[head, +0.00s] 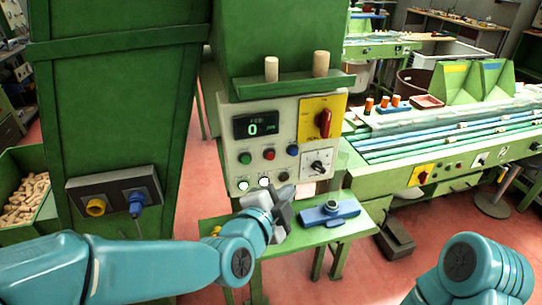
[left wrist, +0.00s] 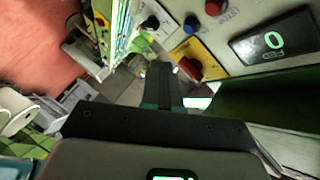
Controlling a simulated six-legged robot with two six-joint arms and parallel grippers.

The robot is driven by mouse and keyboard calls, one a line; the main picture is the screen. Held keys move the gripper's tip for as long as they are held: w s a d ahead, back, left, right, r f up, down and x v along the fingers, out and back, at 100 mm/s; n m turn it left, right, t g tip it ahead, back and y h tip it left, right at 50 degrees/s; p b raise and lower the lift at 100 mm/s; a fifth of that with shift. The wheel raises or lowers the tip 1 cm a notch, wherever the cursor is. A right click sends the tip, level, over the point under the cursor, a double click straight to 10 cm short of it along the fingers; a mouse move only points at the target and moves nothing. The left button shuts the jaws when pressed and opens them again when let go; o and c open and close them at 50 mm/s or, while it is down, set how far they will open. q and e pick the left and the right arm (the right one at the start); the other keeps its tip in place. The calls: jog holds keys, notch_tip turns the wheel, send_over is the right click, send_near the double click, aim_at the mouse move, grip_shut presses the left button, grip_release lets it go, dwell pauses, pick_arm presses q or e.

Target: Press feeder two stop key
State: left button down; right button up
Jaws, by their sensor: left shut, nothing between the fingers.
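The control panel (head: 290,140) carries a lit display (head: 259,125) reading 0. Below it are a green button (head: 245,158), a red button (head: 269,154) and a blue button (head: 292,150). A lower row has two white buttons, the left one (head: 243,185) and the right one (head: 264,182), and a dark button (head: 284,177). The labels are too small to read, so I cannot tell which is feeder two's stop key. My left gripper (head: 282,207) is shut and empty, just below the lower row; contact is unclear. Its fingers also show in the left wrist view (left wrist: 163,82). My right gripper is out of view.
A red rotary switch (head: 324,123) on a yellow plate and a selector knob (head: 318,168) sit right of the buttons. Two corks, one left (head: 271,69) and one right (head: 321,64), stand on the ledge above. A blue device (head: 329,213) lies on the green shelf below.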

aim_at(270, 156)
pick_arm(q)
jog(key=w+a+b, duration=0.1)
jog(key=w+a, duration=0.1)
jog(key=w, duration=0.6)
jog(key=shift+w+a, duration=0.25)
jog(key=shift+a, duration=0.15)
jog(key=shift+w+f+b, duration=0.1)
jog(key=shift+b, duration=0.2)
dwell(1.6)
jog(key=shift+w+a, duration=0.1)
jog(key=shift+w, duration=0.2)
